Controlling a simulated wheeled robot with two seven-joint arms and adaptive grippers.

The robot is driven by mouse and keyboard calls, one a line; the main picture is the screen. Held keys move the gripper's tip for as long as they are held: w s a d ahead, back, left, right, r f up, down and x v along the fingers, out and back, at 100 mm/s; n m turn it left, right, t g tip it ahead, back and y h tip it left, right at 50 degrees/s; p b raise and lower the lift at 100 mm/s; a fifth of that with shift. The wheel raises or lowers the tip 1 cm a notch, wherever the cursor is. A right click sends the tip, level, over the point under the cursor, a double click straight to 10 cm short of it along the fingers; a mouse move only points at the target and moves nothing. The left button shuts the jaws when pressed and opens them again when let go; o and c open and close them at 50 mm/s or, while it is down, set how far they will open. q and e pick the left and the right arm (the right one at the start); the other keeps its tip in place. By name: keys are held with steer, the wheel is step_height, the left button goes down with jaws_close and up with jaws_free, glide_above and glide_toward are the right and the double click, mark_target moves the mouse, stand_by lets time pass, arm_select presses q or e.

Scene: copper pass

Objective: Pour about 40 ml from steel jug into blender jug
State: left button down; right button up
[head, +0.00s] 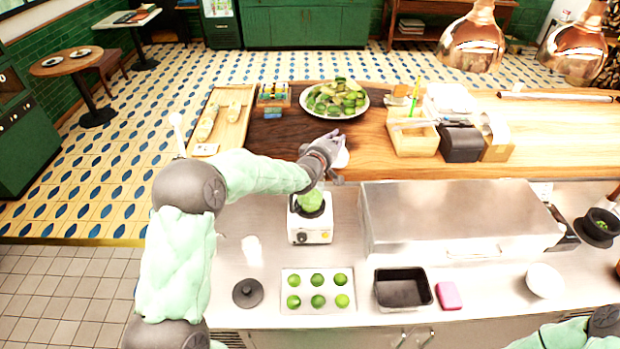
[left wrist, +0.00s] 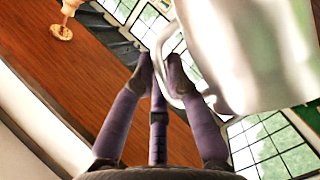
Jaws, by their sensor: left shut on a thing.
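The steel jug (left wrist: 245,50) fills the upper right of the left wrist view, shiny and silver, with its handle between my fingers. My left gripper (left wrist: 162,72) is shut on that handle. In the head view my left gripper (head: 328,162) is above and slightly right of the blender, and only a pale part of the jug (head: 342,158) shows beside it. I cannot tell the jug's tilt or see its contents. The blender jug (head: 310,204) stands on its white base (head: 311,234), with green stuff showing in it. My right gripper is out of view.
A dark lid (head: 247,293), a tray with several green limes (head: 317,304), a black bin (head: 403,288) and a pink sponge (head: 448,295) lie in front. A large steel box (head: 455,220) stands right of the blender. A lime bowl (head: 334,99) is on the wooden counter.

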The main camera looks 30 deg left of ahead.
mark_target(346, 151)
arm_select(q)
steer(key=shift+w+d+r, duration=0.1)
steer(key=shift+w+d, duration=0.1)
stand_by(0.6)
steer(key=w+d+m+g+p, duration=0.1)
steer(key=p, duration=0.3)
steer(key=d+r+m+g+p, duration=0.1)
steer(key=p, duration=0.3)
steer(key=shift+w+d+r+g+y, duration=0.1)
steer(key=shift+w+d+g+y, duration=0.1)
steer(key=shift+w+g+y, duration=0.15)
steer(key=shift+w+p, duration=0.1)
steer(key=shift+p, duration=0.25)
steer(key=shift+f, duration=0.45)
steer(key=shift+d+r+m+g+p, duration=0.1)
steer(key=shift+r+m+g+p, duration=0.15)
steer(key=shift+p, duration=0.75)
steer(key=p, duration=0.2)
steer(key=f+g+p, duration=0.1)
steer(key=p, duration=0.1)
steer(key=f+m+p, duration=0.1)
steer(key=p, duration=0.1)
steer(key=shift+w+d+f+g+y, duration=0.1)
steer(key=shift+w+d+g+y, duration=0.2)
steer(key=shift+w+y, duration=0.05)
